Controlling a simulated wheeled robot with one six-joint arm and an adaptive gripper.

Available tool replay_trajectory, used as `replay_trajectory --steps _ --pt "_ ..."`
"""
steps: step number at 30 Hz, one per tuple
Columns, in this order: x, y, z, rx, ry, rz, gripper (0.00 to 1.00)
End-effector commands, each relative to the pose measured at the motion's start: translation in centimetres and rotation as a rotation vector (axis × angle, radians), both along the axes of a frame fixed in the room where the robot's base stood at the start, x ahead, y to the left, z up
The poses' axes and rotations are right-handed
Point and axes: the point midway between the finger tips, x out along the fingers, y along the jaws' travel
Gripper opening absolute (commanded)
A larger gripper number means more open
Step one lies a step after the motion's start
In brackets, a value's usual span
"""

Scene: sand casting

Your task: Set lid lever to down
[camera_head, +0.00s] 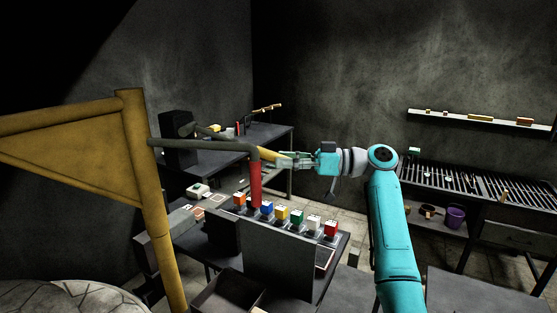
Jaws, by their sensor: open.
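A dark lever rod runs from a black box (177,150) toward the right and ends in a yellow grip (270,155); I take this as the lid lever. It slopes slightly down to the right. My gripper (292,159) points left, with its fingertips at the right end of the yellow grip. The jaws are open; at this size I cannot tell whether they touch or surround the grip. A second dark bar with a red grip (255,184) hanging down comes from the yellow frame (152,190) and crosses in front of the black box.
A dark table (325,262) below holds a row of several coloured blocks. A round stone-like lid (65,298) is at lower left. A slatted bench (480,180) and wall shelf (475,119) stand at right. A purple bucket (455,216) sits under the bench.

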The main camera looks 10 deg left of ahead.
Motion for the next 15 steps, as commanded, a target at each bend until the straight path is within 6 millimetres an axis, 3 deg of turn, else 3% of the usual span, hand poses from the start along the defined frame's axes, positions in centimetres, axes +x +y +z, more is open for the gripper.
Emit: replay_trajectory --steps 6,15 --pt "-0.1 1.8 0.0 0.0 0.0 0.001 0.52" --pt "-0.1 2.1 0.0 0.0 0.0 0.0 0.52"
